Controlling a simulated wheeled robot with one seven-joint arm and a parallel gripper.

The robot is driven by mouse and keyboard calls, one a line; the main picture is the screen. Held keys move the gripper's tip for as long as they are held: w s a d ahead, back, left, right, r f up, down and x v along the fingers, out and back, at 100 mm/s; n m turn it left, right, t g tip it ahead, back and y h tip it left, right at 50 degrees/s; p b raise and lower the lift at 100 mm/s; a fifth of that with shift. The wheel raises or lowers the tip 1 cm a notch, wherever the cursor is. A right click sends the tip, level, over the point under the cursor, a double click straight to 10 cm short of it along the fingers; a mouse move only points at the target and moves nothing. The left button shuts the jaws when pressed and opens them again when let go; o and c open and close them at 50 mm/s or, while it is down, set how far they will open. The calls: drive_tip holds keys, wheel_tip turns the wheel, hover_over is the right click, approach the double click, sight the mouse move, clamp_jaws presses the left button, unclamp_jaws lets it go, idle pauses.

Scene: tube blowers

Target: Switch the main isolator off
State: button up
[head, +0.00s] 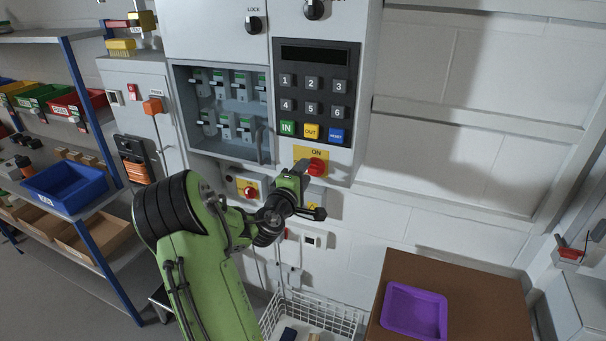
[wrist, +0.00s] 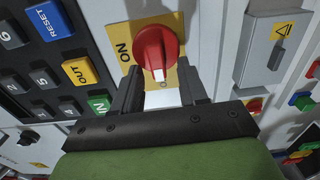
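The main isolator is a red rotary knob (head: 317,167) on a yellow plate marked ON, below the keypad on the grey cabinet. In the wrist view the red knob (wrist: 157,45) sits just beyond the fingertips, its white mark pointing down toward my gripper. The ON lettering is to the knob's left there. My gripper (wrist: 158,76) is open, one dark finger on each side of the knob's lower end. I cannot tell whether either finger touches it. In the head view my gripper (head: 303,168) reaches the knob's left side and partly hides the plate.
The keypad (head: 312,95) is directly above the knob. A breaker box (head: 222,152) is to the left, and a red button on a yellow plate (head: 249,190) is lower left. A wire basket (head: 345,318) and brown table (head: 470,290) stand below. The wall to the right is clear.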

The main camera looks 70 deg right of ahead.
drive_tip(key=w+a+b, duration=0.1)
drive_tip(key=a+b, duration=0.6)
drive_tip(key=a, duration=0.8)
drive_tip(key=shift+w+a+b, duration=0.15)
drive_tip(key=shift+a+b, duration=0.2)
drive_tip(key=shift+b, duration=0.05)
